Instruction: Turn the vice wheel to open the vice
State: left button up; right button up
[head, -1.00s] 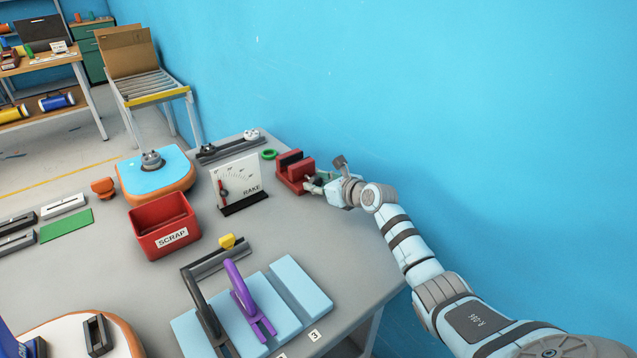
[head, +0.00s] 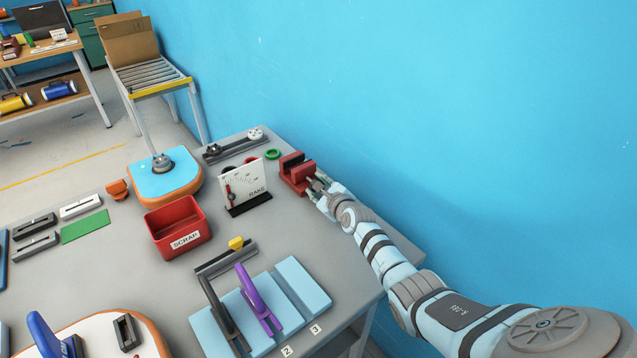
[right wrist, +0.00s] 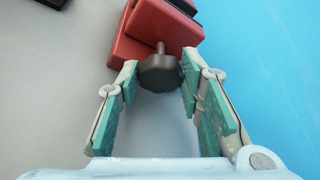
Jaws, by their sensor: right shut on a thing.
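The red vice (head: 296,176) sits at the table's far right, close to the blue wall, with a dark gap between its two red blocks. It also shows at the top of the right wrist view (right wrist: 143,48). Its dark grey wheel (right wrist: 160,74) stands out from the near red block on a short shaft. My right gripper (head: 318,184) reaches the vice from the right. Its fingertips, seen in the right wrist view (right wrist: 158,80), are shut on the wheel from both sides. In the head view the wheel is hidden by the fingers. My left gripper is out of view.
A red SCRAP box (head: 180,229) and light blue slabs (head: 303,283) with purple and dark handles stand nearer. The table is clear between the vice and slabs.

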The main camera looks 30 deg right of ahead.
dwell(0.3)
jog(key=o, duration=1.2)
jog(key=shift+c, duration=0.2)
jog(key=v, duration=1.2)
jog(key=shift+a+f, duration=0.1)
